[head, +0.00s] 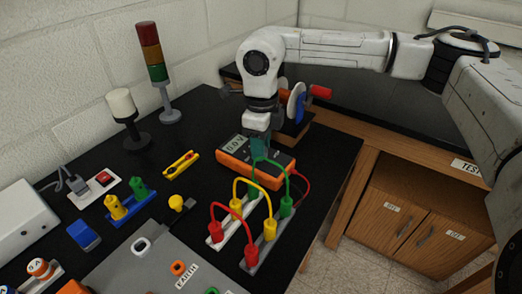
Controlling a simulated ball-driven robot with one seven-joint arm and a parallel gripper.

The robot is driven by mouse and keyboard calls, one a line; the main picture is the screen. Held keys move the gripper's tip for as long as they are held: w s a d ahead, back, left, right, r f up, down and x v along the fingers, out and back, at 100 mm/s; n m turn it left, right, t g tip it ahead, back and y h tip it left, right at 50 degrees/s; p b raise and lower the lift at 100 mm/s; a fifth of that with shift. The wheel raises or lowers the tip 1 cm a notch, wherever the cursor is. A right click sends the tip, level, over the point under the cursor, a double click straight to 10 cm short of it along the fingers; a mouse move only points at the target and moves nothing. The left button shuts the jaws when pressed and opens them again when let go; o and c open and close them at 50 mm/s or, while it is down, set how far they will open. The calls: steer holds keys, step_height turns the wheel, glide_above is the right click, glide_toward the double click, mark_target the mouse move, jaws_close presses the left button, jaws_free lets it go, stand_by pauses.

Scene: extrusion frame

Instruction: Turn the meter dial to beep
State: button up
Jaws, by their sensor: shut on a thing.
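The orange multimeter (237,172) lies on the black bench with its grey display (235,146) facing up. The display shows small dark digits that I cannot read for certain. My gripper (260,149) points down over the middle of the meter's face, its teal fingers shut on the meter dial. The fingers hide the dial, so its pointer and the beep mark cannot be made out.
Red, yellow and green leads (238,191) arch between plug blocks in front of the meter. A stack light (154,60) stands at the back left. A red-handled tool (320,92) is behind my gripper. Yellow pliers-like piece (180,163) lies left of the meter.

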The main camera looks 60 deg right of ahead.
steer(key=m+b, duration=0.2)
steer(key=m, duration=0.2)
steer(key=shift+f+m+b, duration=0.1)
steer(key=shift+m+b, duration=0.2)
steer(key=shift+b, duration=0.1)
steer(key=m+b, duration=0.3)
steer(key=m, duration=0.2)
steer(key=m+b, duration=0.3)
steer(key=m, duration=0.2)
steer(key=shift+m+b, duration=1.15)
steer(key=shift+m, duration=1.05)
steer(key=o, duration=1)
steer(key=shift+o, duration=0.2)
steer(key=shift+r, duration=0.2)
step_height(320, 180, up, 11)
steer(key=p, duration=0.1)
steer(key=shift+f, duration=0.15)
